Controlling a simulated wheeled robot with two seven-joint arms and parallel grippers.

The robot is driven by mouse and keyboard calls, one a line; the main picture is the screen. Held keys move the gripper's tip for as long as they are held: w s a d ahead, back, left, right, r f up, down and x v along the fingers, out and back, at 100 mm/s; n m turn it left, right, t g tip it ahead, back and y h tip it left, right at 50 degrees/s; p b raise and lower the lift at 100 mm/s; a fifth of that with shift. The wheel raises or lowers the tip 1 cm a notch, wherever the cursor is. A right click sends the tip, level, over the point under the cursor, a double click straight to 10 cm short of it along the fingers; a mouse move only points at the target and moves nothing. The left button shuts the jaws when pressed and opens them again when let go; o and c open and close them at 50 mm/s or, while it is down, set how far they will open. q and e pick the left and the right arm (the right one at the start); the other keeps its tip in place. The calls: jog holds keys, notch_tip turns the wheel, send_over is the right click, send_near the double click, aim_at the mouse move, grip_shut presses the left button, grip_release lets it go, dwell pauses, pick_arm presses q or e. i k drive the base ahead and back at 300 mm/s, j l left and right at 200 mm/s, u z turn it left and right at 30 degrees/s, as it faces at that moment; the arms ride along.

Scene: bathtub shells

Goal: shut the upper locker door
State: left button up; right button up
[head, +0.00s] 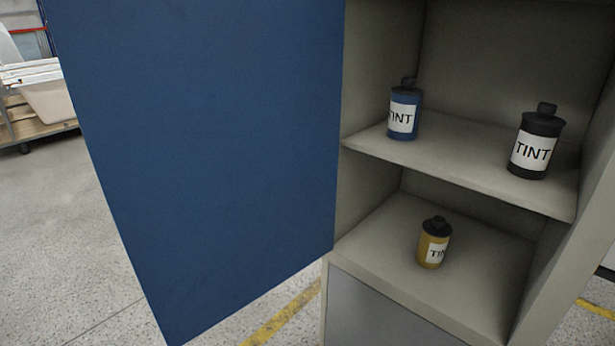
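The upper locker door (215,150) is a large flat blue panel and stands wide open to the left of the locker. Its right edge meets the left side of the grey-beige locker (365,130); its free edge is at the lower left. Its top runs out of the picture. The open compartment shows a shelf (460,158) inside. No gripper shows in the head view, so neither its place nor its opening can be seen.
A blue tint can (404,112) and a black one (537,143) stand on the shelf. A yellow one (433,243) stands on the compartment floor. A grey lower panel (385,310) is below. Left, a cart (35,122) carries white tub shells (48,95); the floor between is clear.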

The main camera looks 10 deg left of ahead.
aim_at(210, 129)
jog(key=i+j+z, duration=0.1)
jog(key=j+z, duration=0.4)
jog(key=i+j+z, duration=0.1)
jog(key=j+z, duration=0.2)
jog(key=z, duration=0.2)
jog(key=j+z, duration=0.5)
jog(key=k+j, duration=0.1)
jog(key=j, duration=0.35)
jog(key=k+j+z, duration=0.1)
jog(key=j, duration=0.3)
jog(key=k+j, duration=0.1)
jog(key=j, duration=0.35)
jog(key=k+j+z, duration=0.1)
jog(key=j, duration=0.3)
